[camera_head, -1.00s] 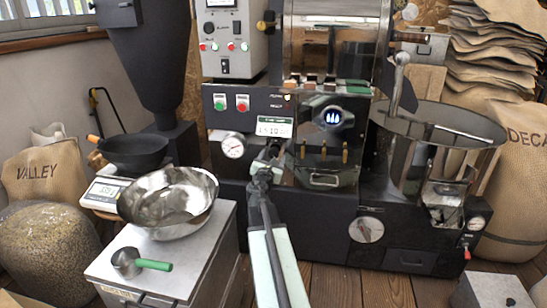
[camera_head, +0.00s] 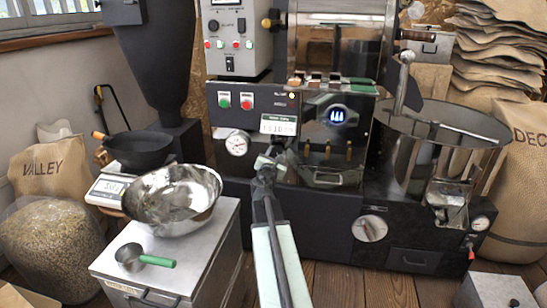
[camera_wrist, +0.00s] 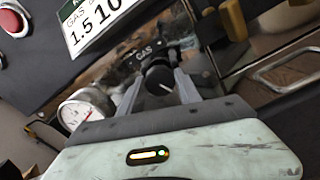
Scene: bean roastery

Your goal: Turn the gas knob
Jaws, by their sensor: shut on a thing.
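In the head view my gripper (camera_head: 268,168) reaches the front of the dark roaster panel and hides the knob. A small display (camera_head: 279,125) sits above it; in the wrist view the gas display (camera_wrist: 97,24) shows 1.5 beside a partly cut number.
A round white gauge (camera_head: 237,145) is left of my gripper; green (camera_head: 224,100) and red (camera_head: 246,101) buttons are above. A window with blue flames (camera_head: 337,116) is to the right. A steel bowl (camera_head: 172,198) stands on the cabinet at left. Wooden floor shows at lower right.

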